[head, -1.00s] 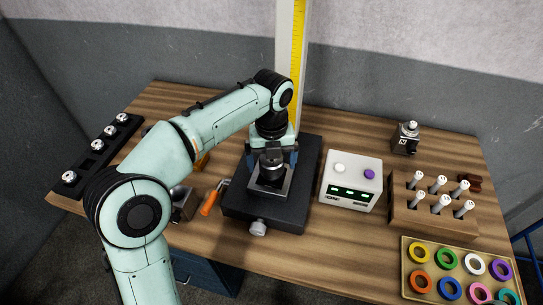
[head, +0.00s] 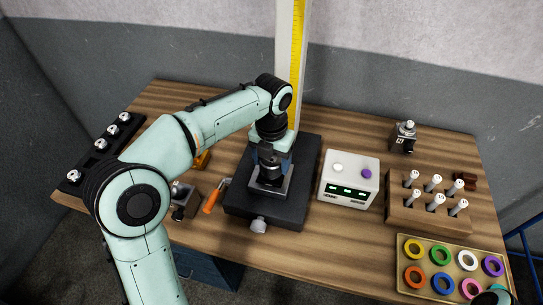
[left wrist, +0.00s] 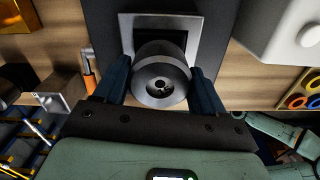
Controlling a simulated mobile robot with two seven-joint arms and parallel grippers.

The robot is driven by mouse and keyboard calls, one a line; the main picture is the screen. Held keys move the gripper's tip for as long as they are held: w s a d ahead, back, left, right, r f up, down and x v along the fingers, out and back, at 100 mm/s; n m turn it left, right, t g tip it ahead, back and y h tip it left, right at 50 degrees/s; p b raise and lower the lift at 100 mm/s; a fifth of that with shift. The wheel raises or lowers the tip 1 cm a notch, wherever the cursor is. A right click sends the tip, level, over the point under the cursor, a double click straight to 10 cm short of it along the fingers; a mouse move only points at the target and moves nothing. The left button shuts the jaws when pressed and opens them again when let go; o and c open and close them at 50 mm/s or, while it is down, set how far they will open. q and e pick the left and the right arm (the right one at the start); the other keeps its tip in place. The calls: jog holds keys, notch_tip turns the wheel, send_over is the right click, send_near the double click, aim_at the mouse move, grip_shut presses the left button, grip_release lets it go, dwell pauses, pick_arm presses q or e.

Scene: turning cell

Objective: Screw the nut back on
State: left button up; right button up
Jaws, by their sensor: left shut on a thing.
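My left gripper (head: 270,157) points down over the black stand (head: 285,209) in the middle of the bench. In the left wrist view the gripper (left wrist: 162,82) has its two dark blue fingers shut on the sides of a round grey nut (left wrist: 147,92). The nut's centre shows a dark hole with a small light piece in it. It sits over a square metal plate (left wrist: 187,22) on the stand. I cannot tell whether its thread is engaged. The nut is largely hidden by the gripper in the head view. My right gripper is out of view.
A white box with a purple button (head: 350,183) stands close to the stand's right. An orange-handled tool (head: 211,202) lies to its left. A wooden block of white-topped pins (head: 425,214) and a tray of coloured rings (head: 450,245) are at the right. A tall yellow-scaled post (head: 297,60) rises behind.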

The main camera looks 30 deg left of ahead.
pick_arm(q)
jog(key=shift+m, duration=0.7)
jog(key=o, duration=1.2)
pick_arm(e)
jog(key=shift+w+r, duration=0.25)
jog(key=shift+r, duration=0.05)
pick_arm(q)
jog(key=shift+r, duration=0.1)
notch_tip(320, 180, up, 13)
jog(key=p, duration=0.3)
jog(key=shift+r, duration=0.15)
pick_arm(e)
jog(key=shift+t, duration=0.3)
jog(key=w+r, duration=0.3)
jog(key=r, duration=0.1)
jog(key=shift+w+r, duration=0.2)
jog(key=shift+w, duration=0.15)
